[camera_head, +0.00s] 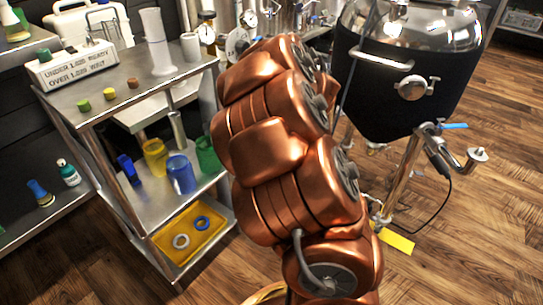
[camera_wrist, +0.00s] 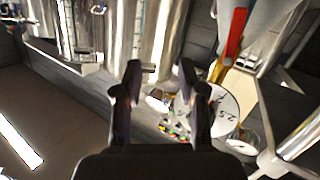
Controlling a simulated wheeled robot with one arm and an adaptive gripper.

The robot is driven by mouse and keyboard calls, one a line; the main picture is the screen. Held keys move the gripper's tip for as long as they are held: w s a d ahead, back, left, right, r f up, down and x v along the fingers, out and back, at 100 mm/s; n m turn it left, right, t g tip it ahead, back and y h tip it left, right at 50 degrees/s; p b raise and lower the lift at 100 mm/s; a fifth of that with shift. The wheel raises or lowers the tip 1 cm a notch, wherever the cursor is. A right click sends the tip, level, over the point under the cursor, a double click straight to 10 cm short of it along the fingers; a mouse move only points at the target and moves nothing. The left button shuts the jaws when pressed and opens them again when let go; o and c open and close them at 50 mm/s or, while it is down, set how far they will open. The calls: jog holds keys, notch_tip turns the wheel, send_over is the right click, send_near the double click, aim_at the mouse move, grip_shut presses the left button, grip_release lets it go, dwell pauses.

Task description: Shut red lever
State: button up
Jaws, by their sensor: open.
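The red lever (camera_wrist: 234,38) shows in the wrist view, upper right of centre. It is a long, tilted red handle with a yellow-orange part near its lower end, beside bright metal pipework. My gripper (camera_wrist: 158,75) is open and empty, its two dark fingers apart. In the picture the lever lies to the right of the right finger, and I see no contact. How far the lever is from the fingers in depth I cannot tell. In the head view my copper-coloured arm fills the middle, and neither the gripper nor the red lever can be made out there.
A round white disc marked 2.5 (camera_wrist: 224,110) is just right of the fingers. Shiny steel tanks (camera_wrist: 158,30) stand behind. In the head view, a metal shelf cart (camera_head: 120,75) is left and a black-jacketed vessel (camera_head: 405,85) right. Wooden floor (camera_head: 470,230) is open at lower right.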

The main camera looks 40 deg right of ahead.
jog(key=s+a+f+m+g, duration=0.1)
jog(key=s+a+f+g, duration=0.4)
jog(key=s+a, duration=0.3)
jog(key=s+a+f+m+g, duration=0.2)
jog(key=s+a+f+g, duration=0.4)
jog(key=s+a, duration=0.3)
jog(key=s+g, duration=0.1)
jog(key=s, duration=0.2)
jog(key=shift+s+f+p, duration=0.15)
jog(key=shift+f+p, duration=0.05)
jog(key=shift+p, duration=0.15)
dwell(0.3)
jog(key=shift+d, duration=0.1)
